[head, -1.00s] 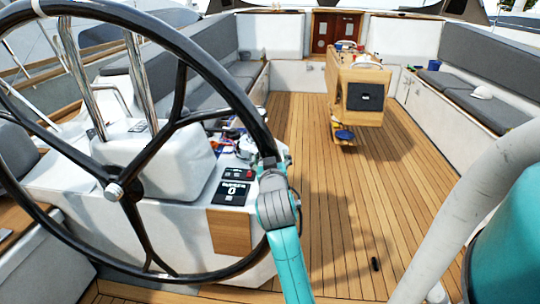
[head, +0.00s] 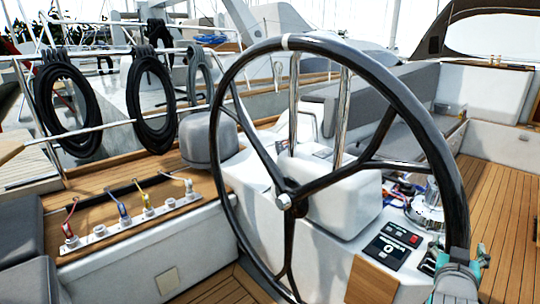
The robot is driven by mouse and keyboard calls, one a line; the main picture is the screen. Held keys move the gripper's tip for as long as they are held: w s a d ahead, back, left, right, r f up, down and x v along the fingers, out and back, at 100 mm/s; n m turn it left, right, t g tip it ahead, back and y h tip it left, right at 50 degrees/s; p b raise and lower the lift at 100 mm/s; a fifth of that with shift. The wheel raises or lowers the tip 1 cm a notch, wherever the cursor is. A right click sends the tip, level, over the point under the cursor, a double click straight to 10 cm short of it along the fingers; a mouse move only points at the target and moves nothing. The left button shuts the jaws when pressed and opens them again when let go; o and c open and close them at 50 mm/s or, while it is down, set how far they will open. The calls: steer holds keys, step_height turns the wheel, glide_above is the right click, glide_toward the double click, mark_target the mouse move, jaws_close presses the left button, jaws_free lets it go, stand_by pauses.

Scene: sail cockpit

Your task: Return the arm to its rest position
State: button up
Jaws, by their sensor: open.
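My gripper (head: 456,262) shows at the lower right in the head view, beside the lower right part of the black wheel rim. Teal and grey parts of it and of my wrist show there. The rim and the wrist hide some of it, so its fingertips are hard to make out. It is open, and I see nothing held in it. I cannot tell whether it touches the rim. The rest of my arm runs out of the bottom of the picture.
The large steering wheel (head: 285,202) stands in front of the white console (head: 345,200). A winch (head: 428,205) is behind the rim. Coiled black ropes (head: 150,105) hang on the left rail. Several line clutches (head: 125,225) line the left bench. Open wooden deck (head: 497,190) lies at right.

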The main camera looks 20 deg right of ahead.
steer(key=s+a+f+n+t+y, duration=0.2)
steer(key=a+f+n+t+y, duration=0.15)
steer(key=a+f, duration=0.7)
steer(key=s+a+f+n+t+y, duration=0.2)
steer(key=s+a+f+n+y, duration=0.15)
steer(key=a+f, duration=0.7)
steer(key=s+a+n+y, duration=0.1)
steer(key=s+a+y, duration=0.2)
steer(key=s+a, duration=0.4)
steer(key=s+a+n+y, duration=0.1)
steer(key=s+a+y, duration=0.3)
steer(key=s, duration=1)
steer(key=a, duration=0.3)
steer(key=shift+a+f, duration=0.3)
steer(key=shift+s, duration=0.1)
